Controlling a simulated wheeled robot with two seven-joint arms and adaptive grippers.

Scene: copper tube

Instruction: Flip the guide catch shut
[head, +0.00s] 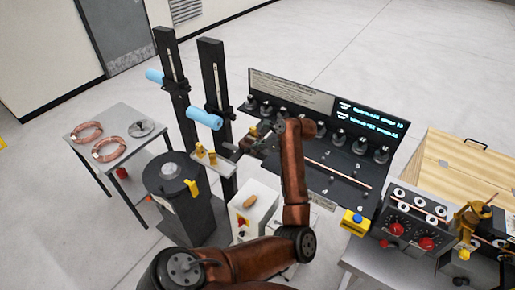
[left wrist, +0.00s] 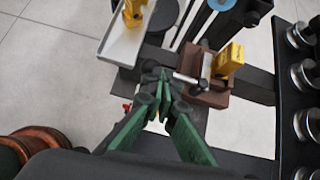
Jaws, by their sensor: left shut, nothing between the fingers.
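The guide (left wrist: 207,88) is a brown block with a yellow upright piece (left wrist: 228,60), in the left wrist view. A short grey bar with a dark end (left wrist: 187,79), perhaps its catch, sticks out from the block toward my fingers. My left gripper (left wrist: 158,82) is shut and empty, its green fingers together just left of this bar; I cannot tell whether they touch it. In the head view my left gripper (head: 265,129) is at the left end of the black bench panel, and my arm partly hides the guide there. My right gripper is not in view.
A copper tube (head: 337,173) lies along the black panel (head: 318,185). Two dark posts with blue rollers (head: 205,119) stand to the left. A side table (head: 120,130) holds copper coils. A control box with red knobs (head: 410,226) is at the right.

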